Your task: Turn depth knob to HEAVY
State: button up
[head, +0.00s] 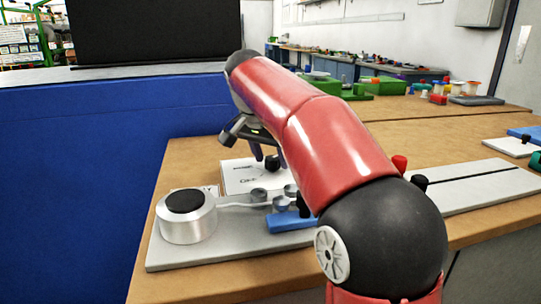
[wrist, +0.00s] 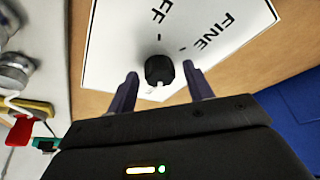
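The depth knob (wrist: 160,70) is a small black knob with a white pointer mark, on a white panel (wrist: 110,45). The panel carries the printed word FINE at right and part of another word, upside down in the wrist view. The word HEAVY does not show. In the head view the knob (head: 272,162) and panel (head: 236,180) stand at the back of the table. My gripper (wrist: 160,69) is open, its two dark fingers apart on either side of the knob with visible gaps. It also shows in the head view (head: 262,152), partly hidden by my arm.
A grey base plate (head: 185,256) with a black-topped metal cylinder (head: 187,215), small metal discs and a blue block (head: 290,221) lies in front of the panel. A slotted grey plate (head: 490,187) with red and black knobs is at right. A blue partition (head: 80,170) stands at left.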

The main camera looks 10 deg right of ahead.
jog(key=v, duration=0.7)
jog(key=shift+s+a+r, duration=0.1)
jog(key=shift+r, duration=0.25)
jog(key=shift+s, duration=0.15)
